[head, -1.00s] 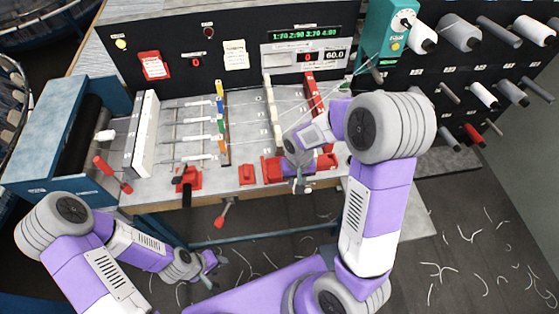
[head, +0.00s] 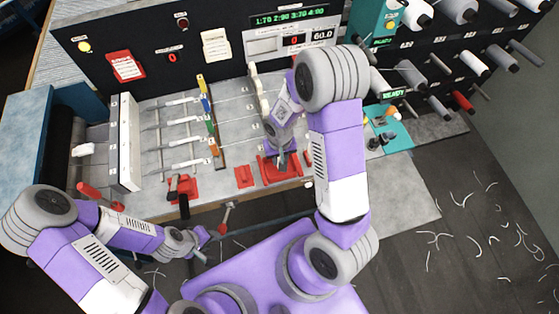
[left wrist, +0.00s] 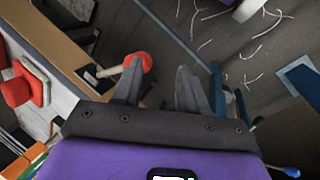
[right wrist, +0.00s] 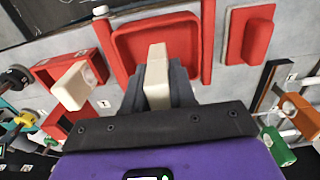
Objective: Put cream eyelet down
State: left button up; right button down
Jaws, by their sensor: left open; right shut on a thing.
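The cream eyelet (right wrist: 157,78) is a pale block between the fingers of my right gripper (right wrist: 158,92) in the right wrist view. Its far end lies over a red, raised-rim tray (right wrist: 180,43); I cannot tell whether it touches. In the head view my right gripper (head: 282,156) is low over the bench at the red tray (head: 266,174), and the eyelet is too small to make out. My left gripper (left wrist: 160,92) is open and empty, pointing down past the bench's front edge. In the head view the left gripper (head: 203,243) is in front of the bench.
A red holder (right wrist: 44,74) with another cream block (right wrist: 72,86) stands beside the tray. A red-knobbed lever (left wrist: 146,60) is close to my left fingers. A teal mat (head: 397,137) lies right of my right arm.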

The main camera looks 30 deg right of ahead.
notch_tip(320, 180, down, 3)
jog(key=shift+s+r, duration=0.1)
jog(key=shift+r, duration=0.1)
jog(key=shift+f, duration=0.3)
jog(key=shift+f, duration=0.1)
jog(key=c, duration=1.4)
grip_release()
jog(key=shift+f, duration=0.1)
jog(key=o, duration=0.5)
jog(key=shift+r, duration=0.2)
